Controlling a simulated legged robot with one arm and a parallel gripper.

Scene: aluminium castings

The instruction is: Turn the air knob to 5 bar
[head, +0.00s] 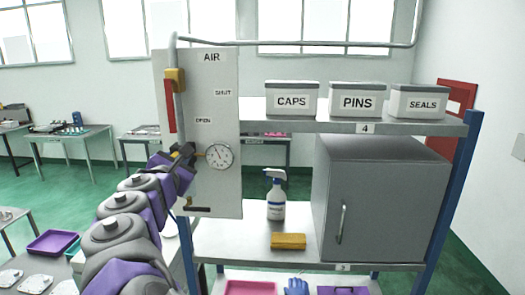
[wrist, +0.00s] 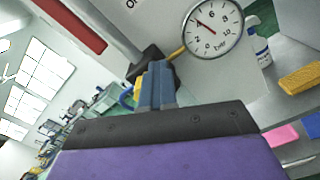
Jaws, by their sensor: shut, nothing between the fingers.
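The white AIR panel (head: 225,190) stands upright left of the shelf. Its round gauge (head: 219,156) also shows in the wrist view (wrist: 213,28), with a 0 to 10 bar scale and the needle at upper left, near 4. A black knob-like part (wrist: 147,82) sits behind my fingertips, left of the gauge, with a yellow pipe (wrist: 177,53) beside it. My gripper (wrist: 157,72) is shut and empty, its blue-grey fingers in front of the black part. Whether they touch it I cannot tell. In the head view my gripper (head: 186,153) hides most of the knob area.
A red lever (head: 170,106) on a yellow valve (head: 175,80) hangs at the panel's upper left, above my gripper. A shelf to the right holds labelled bins (head: 355,97), a grey cabinet (head: 375,200), a spray bottle (head: 276,200) and a yellow sponge (head: 288,241).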

